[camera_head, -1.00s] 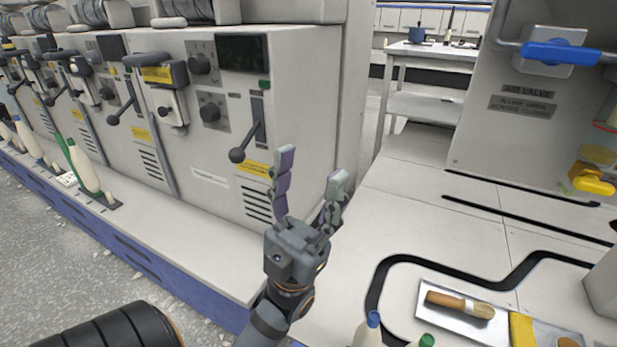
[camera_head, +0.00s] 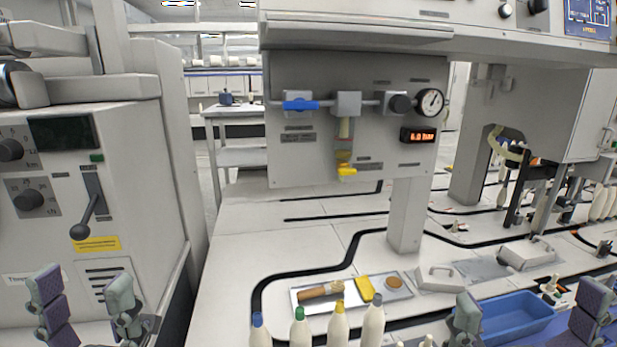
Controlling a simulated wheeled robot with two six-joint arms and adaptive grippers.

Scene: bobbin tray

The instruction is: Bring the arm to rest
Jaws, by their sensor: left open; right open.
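My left gripper (camera_head: 84,308) is at the lower left, in front of the grey machine. Its two fingers point up and stand apart, with nothing between them. My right gripper (camera_head: 527,325) is at the lower right, in front of the blue bin. Its fingers are also apart and empty. Only the fingers of both grippers show; the wrists and arms are below the picture edge.
White bobbins with coloured tops (camera_head: 338,325) stand at the bottom middle, between my grippers. Behind them lies a metal tray (camera_head: 325,307) with a brush and a yellow cloth. A blue bin (camera_head: 515,318) is near my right gripper. A valve panel (camera_head: 300,160) stands behind.

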